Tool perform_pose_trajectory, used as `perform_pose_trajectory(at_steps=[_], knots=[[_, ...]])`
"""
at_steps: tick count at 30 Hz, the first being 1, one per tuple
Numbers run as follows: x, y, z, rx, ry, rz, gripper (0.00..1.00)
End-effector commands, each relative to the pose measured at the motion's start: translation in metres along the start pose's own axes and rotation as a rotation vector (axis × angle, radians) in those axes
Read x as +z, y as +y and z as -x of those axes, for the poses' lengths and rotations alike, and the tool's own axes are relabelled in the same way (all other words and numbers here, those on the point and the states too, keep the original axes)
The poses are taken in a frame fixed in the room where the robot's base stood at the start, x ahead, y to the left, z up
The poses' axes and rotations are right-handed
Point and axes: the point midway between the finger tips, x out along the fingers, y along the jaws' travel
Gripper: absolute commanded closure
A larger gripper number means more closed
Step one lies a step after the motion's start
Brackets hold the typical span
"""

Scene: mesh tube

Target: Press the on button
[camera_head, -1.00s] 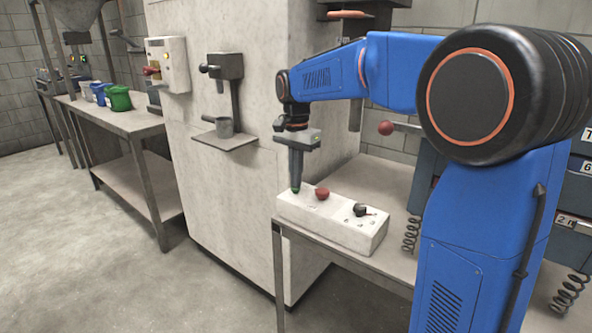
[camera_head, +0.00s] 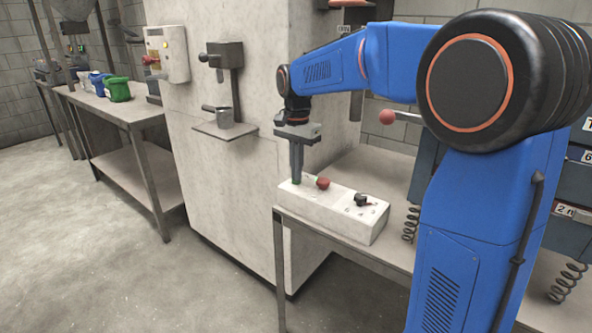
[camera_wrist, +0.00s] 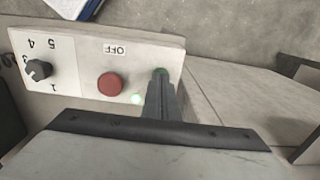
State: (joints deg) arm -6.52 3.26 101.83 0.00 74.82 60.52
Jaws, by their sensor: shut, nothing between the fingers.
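The control box (camera_head: 335,217) is a white block on a metal table, with a red button (camera_head: 323,183) and a black knob (camera_head: 361,199). My gripper (camera_head: 297,181) is shut and empty, pointing straight down at the box's left end, its tips at the green button. In the wrist view the green button (camera_wrist: 160,71) shows only as a small green edge at the tips of my gripper (camera_wrist: 160,78); the rest is hidden. The label "OFF" is beside the red button.
A red-ended lever (camera_head: 387,117) stands behind the box. Blue drawers are at right. Open floor lies at front left.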

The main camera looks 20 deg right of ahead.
Motion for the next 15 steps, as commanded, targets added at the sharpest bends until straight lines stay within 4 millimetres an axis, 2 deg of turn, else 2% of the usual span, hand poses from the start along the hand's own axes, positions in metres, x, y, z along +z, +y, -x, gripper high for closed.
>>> perform_pose_trajectory(at_steps=[2, 7, 15], knots=[[-0.002, 0.004, 0.006, 0.004, -0.002, -0.001, 1.0], [-0.009, 0.011, 0.041, -0.01, 0.006, -0.002, 1.0], [-0.009, 0.01, 0.095, -0.012, 0.007, 0.0, 1.0]])
